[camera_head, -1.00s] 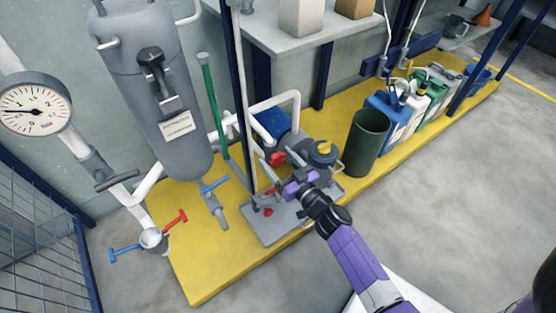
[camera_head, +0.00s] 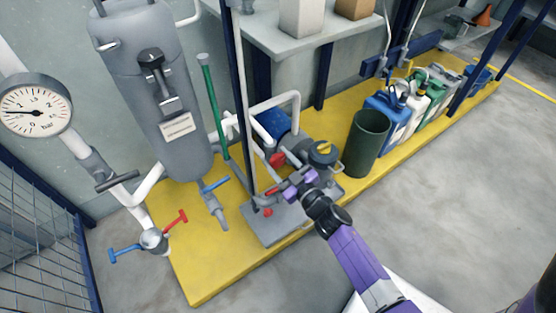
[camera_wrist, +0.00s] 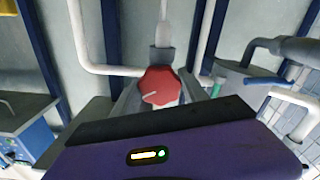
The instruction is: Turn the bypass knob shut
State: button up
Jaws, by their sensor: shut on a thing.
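The red bypass knob (camera_wrist: 160,87) is a lobed knob with a pale pointer line, seen in the middle of the wrist view in front of a grey fitting on a white vertical pipe. The line slants, running toward the lower left. My gripper (camera_head: 275,188) reaches in from the right over the pump plate, at the pipework. In the wrist view its grey fingers (camera_wrist: 158,100) lie on either side of the knob and are shut on it. In the head view the fingers partly hide the knob.
A pump with a yellow-marked dark cap (camera_head: 322,153) stands beside my gripper. Another red part (camera_head: 277,160) and a red button (camera_head: 267,212) are close by. A green bin (camera_head: 366,142) is to the right. A grey tank (camera_head: 165,95) and gauge (camera_head: 34,108) are left. Open floor lies right.

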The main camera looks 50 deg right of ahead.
dwell(0.3)
jog(key=o, duration=1.4)
jog(key=shift+c, duration=0.2)
jog(key=p+v, duration=0.1)
jog(key=v, duration=0.6)
jog(key=shift+s, duration=0.4)
jog(key=shift+a, duration=0.15)
